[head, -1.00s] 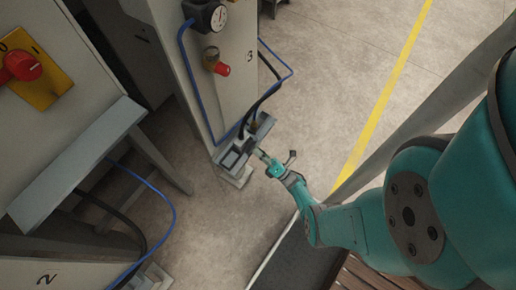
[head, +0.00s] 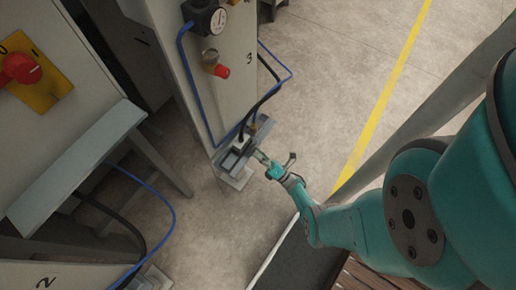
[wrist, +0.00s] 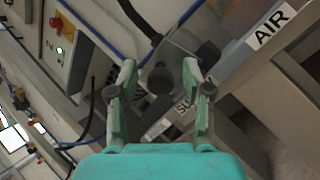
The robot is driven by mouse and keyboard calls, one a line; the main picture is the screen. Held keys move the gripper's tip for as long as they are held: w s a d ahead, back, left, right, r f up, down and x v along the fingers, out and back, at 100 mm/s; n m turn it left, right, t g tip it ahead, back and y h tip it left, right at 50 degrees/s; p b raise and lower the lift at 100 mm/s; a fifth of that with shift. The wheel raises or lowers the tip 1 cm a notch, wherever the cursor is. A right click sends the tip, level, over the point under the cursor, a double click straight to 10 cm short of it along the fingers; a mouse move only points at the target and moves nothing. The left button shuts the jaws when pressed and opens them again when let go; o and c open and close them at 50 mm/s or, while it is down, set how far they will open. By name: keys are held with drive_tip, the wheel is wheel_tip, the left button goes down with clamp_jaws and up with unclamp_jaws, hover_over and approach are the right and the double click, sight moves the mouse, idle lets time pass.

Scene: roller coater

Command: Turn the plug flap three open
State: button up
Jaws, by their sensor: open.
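The grey connection box (head: 228,160) sits low on the front of the column marked 3, with black and blue lines running into it. A small pale, flap-like piece (head: 240,146) shows on its top in the head view; its exact angle is too small to tell. My gripper (head: 263,158) is at the box's right side. In the wrist view my gripper (wrist: 159,66) has its fingers apart, with a dark round part (wrist: 160,80) between and beyond them. I cannot tell whether a finger touches the flap.
The grey column (head: 228,95) carries a gauge (head: 218,18) and a red-capped valve (head: 220,70). A beam labelled AIR (wrist: 268,28) is at the wrist view's upper right. Bare floor lies right of the column.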

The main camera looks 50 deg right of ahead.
drive_tip(key=shift+r, duration=0.15)
drive_tip(key=shift+r, duration=4.85)
drive_tip(key=shift+d+m+h, duration=0.1)
drive_tip(key=shift+m+h, duration=0.3)
